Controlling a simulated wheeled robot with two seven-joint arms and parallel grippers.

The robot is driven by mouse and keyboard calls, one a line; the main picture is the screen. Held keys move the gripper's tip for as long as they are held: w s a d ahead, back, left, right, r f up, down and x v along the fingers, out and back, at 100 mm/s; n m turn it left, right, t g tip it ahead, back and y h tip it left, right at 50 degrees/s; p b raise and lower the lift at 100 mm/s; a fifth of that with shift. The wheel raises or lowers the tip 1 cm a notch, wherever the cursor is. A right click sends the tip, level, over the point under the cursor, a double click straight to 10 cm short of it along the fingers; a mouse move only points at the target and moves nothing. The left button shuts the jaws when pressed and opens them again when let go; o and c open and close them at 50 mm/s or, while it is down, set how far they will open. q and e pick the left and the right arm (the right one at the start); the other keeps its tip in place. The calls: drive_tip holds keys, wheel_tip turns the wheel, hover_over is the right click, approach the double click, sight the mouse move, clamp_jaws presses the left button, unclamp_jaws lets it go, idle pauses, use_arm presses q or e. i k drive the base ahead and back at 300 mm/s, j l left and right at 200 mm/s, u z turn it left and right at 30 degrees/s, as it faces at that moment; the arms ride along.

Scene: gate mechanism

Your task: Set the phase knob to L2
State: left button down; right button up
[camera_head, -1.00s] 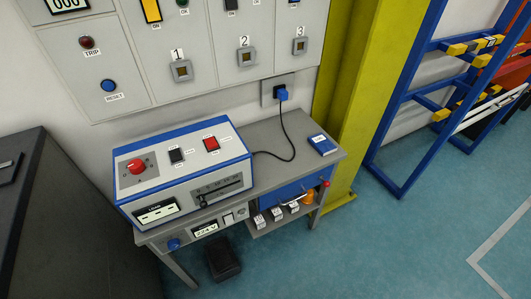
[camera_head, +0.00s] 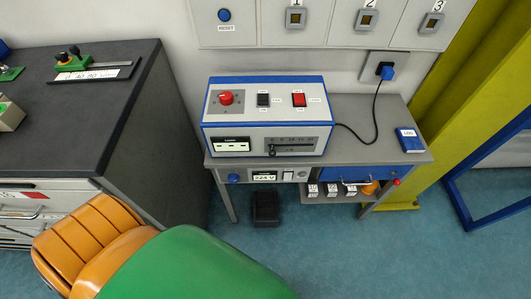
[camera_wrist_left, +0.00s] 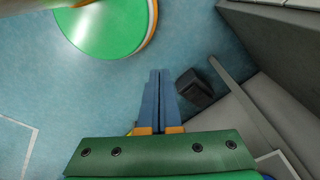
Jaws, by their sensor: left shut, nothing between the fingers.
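A blue-white bench unit (camera_head: 268,120) stands on a grey table. On its sloped top is a red round knob (camera_head: 226,98) on a grey plate with small marks. A small blue knob (camera_head: 234,178) sits on the table's front panel, left of a display (camera_head: 264,177) reading about 224 V. The labels are too small to tell which is the phase knob or where it points. My left gripper (camera_wrist_left: 156,78) shows only in the left wrist view, shut and empty, above the floor and apart from both knobs. My right gripper is out of view.
A black block (camera_head: 265,208) lies on the floor under the table; it also shows in the left wrist view (camera_wrist_left: 194,88). A dark cabinet (camera_head: 170,130) stands left of the table. A cord runs from the unit to a blue plug (camera_head: 387,73).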

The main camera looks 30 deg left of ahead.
sight(231, 178)
drive_tip(key=k+j+u, duration=0.25)
drive_tip(key=k, duration=0.25)
drive_tip(key=k+j+u, duration=0.15)
drive_tip(key=k+u, duration=0.15)
drive_tip(key=k, duration=0.2)
